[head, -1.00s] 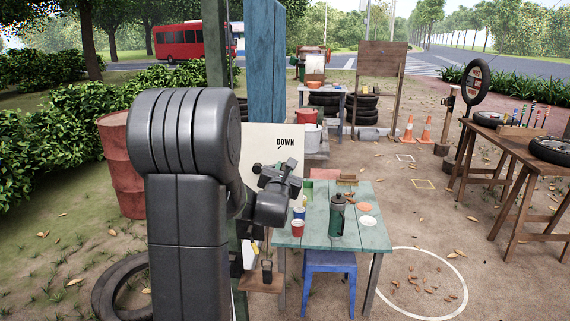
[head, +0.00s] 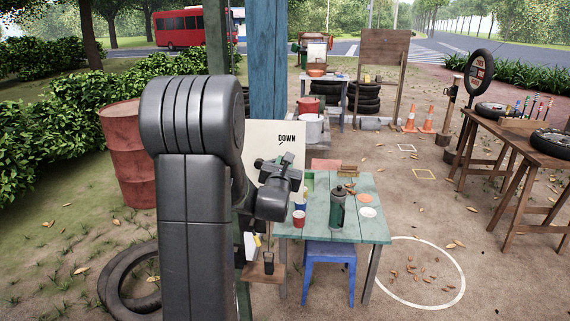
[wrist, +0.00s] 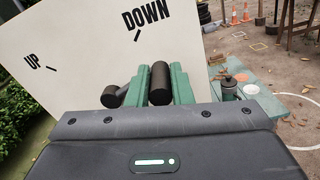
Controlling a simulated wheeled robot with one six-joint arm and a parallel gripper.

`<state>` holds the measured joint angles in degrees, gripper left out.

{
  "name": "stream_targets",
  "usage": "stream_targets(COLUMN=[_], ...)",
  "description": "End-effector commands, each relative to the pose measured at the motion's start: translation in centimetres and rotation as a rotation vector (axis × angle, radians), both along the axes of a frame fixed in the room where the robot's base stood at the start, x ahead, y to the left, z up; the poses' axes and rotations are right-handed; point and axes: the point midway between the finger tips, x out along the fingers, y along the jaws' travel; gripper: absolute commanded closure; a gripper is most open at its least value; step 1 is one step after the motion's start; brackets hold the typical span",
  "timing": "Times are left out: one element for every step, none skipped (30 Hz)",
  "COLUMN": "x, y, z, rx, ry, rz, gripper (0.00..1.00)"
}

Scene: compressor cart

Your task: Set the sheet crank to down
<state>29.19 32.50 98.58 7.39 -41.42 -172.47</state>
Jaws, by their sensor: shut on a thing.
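A pale board (wrist: 75,40) carries the words UP and DOWN, each with a short black tick. It also shows in the head view (head: 262,140), partly behind my arm. The grip is to the right of the DOWN tick. In the head view my gripper (head: 284,172) hides most of the crank.
A teal table (head: 372,217) with a dark green flask (head: 337,207) and cups stands right of my gripper, a blue stool (head: 330,254) under its front. A red barrel (head: 128,160) and a tyre (head: 118,277) are at the left.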

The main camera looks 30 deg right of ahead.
Motion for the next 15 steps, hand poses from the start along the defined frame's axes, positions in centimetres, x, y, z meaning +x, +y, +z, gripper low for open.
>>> stream_targets(x=[0.15,0.15,0.15,0.15,0.15,0.14,0.13,0.12,0.10,0.09,0.08,0.07,0.06,0.05,0.03], y=[0.22,0.22,0.23,0.23,0.23,0.22,0.20,0.19,0.17,0.15,0.13,0.12,0.11,0.10,0.10], z=[-0.18,-0.19,-0.20,-0.20,-0.21,-0.21,-0.19,-0.18,-0.17,-0.15,-0.14,-0.13,-0.13,-0.12,-0.11], rx=[0.001,0.001,0.001,0.001,0.001,0.001,0.001,0.001,0.002,0.001,0.001,0.001,0.001,0.001,0.001], ry=[0.004,0.004,0.005,0.005,0.005,0.005,0.004,0.005,0.004,0.003,0.003,0.003,0.003,0.003,0.003], rz=[0.005,0.005,0.005,0.005,0.005,0.005,0.005,0.004,0.004,0.004,0.003,0.003,0.003,0.003,0.002], gripper=[1.00,1.00,1.00,1.00,0.74,0.67,0.61,0.59,0.59,0.59,0.59,0.59,0.59,0.59,0.59])
